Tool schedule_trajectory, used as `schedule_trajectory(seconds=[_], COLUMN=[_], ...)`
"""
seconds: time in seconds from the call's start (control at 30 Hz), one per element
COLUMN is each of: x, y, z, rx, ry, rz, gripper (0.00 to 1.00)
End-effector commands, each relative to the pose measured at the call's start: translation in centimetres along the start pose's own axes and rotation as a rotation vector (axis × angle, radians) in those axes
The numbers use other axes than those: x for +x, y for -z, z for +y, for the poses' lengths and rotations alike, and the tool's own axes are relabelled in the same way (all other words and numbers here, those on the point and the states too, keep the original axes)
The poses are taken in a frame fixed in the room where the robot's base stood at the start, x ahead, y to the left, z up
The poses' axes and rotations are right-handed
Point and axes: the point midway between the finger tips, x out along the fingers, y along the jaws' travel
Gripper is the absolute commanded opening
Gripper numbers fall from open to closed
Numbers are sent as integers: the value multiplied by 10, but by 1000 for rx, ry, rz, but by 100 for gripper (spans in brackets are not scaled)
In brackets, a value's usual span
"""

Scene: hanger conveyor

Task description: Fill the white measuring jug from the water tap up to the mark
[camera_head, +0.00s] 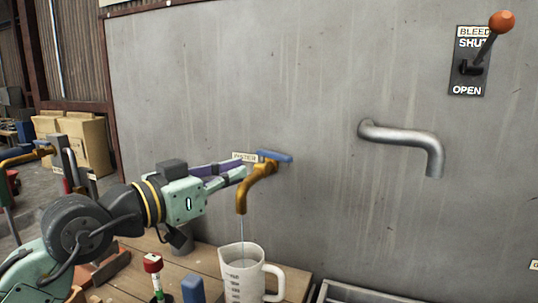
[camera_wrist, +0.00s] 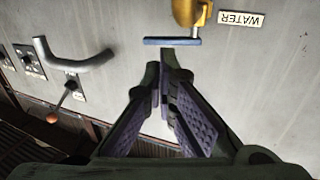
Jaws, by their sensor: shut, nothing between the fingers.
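The white measuring jug (camera_head: 238,284) stands upright on the wooden table below the brass water tap (camera_head: 262,177), its handle to the right. Dark graduations show on its side; I cannot make out the water level. A thin, pale stream runs from the spout into the jug. The tap has a blue lever (camera_head: 276,157), also seen in the wrist view (camera_wrist: 172,41), beside a WATER label (camera_wrist: 240,19). My gripper (camera_head: 242,173) is shut and empty, its tips close to the lever. In the wrist view my fingertips (camera_wrist: 168,68) point at it; I cannot tell whether they touch.
A red-capped item (camera_head: 153,264) and a blue block (camera_head: 193,289) stand left of the jug on the table (camera_head: 206,259). A grey pipe (camera_head: 405,138) and a BLEED lever (camera_head: 490,45) are on the wall to the right. A metal tray edge (camera_head: 355,293) lies at the lower right.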

Motion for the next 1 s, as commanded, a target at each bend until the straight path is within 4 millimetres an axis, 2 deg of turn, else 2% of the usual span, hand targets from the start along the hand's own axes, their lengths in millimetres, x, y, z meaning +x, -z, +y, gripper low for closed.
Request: schedule_trajectory(seconds=[0.03,0.2,0.43,0.6,1.0], x=[12,48,79,88,90], y=[4,3,2,1,0], z=[1,1,1,0,1], rx=[3,3,1,1,1], ry=[-2,-1,-2,-1,-3], rz=[-8,-7,-3,0,1], gripper=[0,0,0,0,0])
